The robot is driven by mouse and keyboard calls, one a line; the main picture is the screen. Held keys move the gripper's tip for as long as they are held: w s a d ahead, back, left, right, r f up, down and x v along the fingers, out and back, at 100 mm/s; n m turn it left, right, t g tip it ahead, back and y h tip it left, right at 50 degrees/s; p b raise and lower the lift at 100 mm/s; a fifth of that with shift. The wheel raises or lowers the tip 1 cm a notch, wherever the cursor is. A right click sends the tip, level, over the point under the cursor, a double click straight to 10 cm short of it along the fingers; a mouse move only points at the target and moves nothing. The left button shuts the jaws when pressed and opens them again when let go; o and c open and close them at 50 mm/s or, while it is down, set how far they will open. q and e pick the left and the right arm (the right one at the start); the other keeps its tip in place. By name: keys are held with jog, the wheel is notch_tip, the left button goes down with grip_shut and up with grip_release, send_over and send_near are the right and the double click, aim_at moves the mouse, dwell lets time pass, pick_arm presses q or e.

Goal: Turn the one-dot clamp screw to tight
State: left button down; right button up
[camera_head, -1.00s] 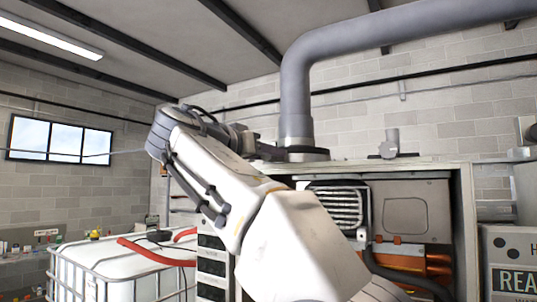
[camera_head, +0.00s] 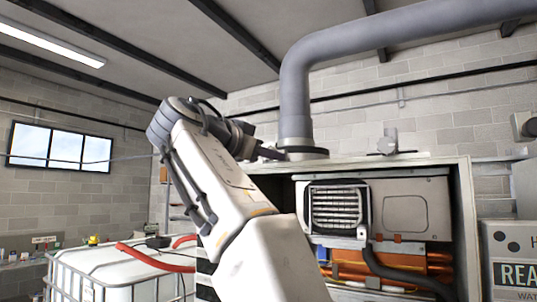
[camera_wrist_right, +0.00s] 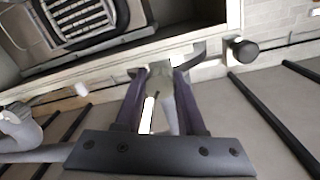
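The grey flue pipe (camera_head: 296,95) rises from the cabinet top, with a dark collar (camera_head: 303,153) around its base. I cannot make out a clamp screw or a one-dot mark on it. My right gripper (camera_head: 272,153) is at the left side of this collar in the head view; I cannot tell whether it touches. In the right wrist view my right gripper (camera_wrist_right: 161,72) has its two dark fingers apart, with no thing clearly held between them. A round black knob (camera_wrist_right: 243,50) shows right of the fingertips in that view. My left gripper is out of view.
The open heater cabinet (camera_head: 464,205) holds a grilled unit (camera_head: 336,208), orange pipes (camera_head: 410,262) and a black hose. A small grey fitting (camera_head: 388,143) stands on its top. A white caged tank (camera_head: 110,272) with a red hose (camera_head: 150,258) is at left. A sign (camera_head: 512,262) stands at right.

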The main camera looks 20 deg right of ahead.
jog(key=o, duration=0.4)
dwell(0.3)
